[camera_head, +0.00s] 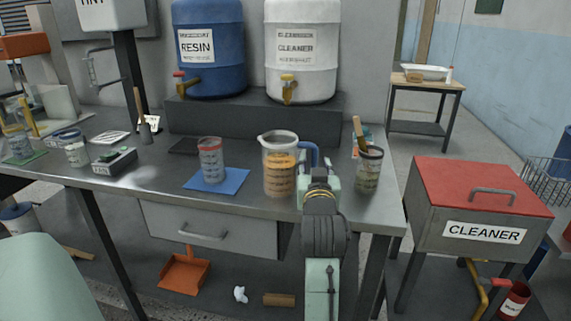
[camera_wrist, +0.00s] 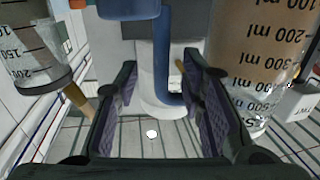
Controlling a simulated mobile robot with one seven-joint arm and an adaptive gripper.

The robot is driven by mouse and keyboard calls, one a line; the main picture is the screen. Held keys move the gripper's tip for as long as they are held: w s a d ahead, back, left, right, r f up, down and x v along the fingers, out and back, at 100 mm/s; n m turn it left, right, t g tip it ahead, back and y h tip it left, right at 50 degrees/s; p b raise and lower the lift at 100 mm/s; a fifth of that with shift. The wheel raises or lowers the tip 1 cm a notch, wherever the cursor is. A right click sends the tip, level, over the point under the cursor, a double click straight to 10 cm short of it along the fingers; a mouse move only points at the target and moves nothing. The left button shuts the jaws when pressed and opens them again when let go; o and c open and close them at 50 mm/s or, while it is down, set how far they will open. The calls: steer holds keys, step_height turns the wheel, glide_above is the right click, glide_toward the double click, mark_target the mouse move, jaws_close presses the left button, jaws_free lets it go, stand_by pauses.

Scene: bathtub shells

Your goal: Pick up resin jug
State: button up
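The resin jug (camera_head: 279,180) is a clear jug of amber liquid with a blue handle (camera_head: 310,153) on its right side. It stands upright on the grey workbench. My gripper (camera_head: 318,178) is at the jug's right side, by the handle. In the wrist view, my gripper (camera_wrist: 160,65) is open, with its two dark finger pads on either side of the blue handle (camera_wrist: 163,45). A gap shows on both sides of the handle. The jug's marked wall (camera_wrist: 255,50) is to the right, outside the fingers. My arm hides part of the bench edge.
A cup holding a wooden stick (camera_head: 368,172) stands close to the right of my gripper. A smaller cup (camera_head: 210,165) sits on a blue mat (camera_head: 232,183). Resin (camera_head: 210,70) and cleaner (camera_head: 302,75) drums stand behind on a dark riser (camera_head: 235,117).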

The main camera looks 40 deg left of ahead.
steer(key=shift+x, duration=1.5)
steer(key=shift+s, duration=0.1)
steer(key=shift+c, duration=0.2)
jaws_close()
steer(key=shift+r, duration=0.1)
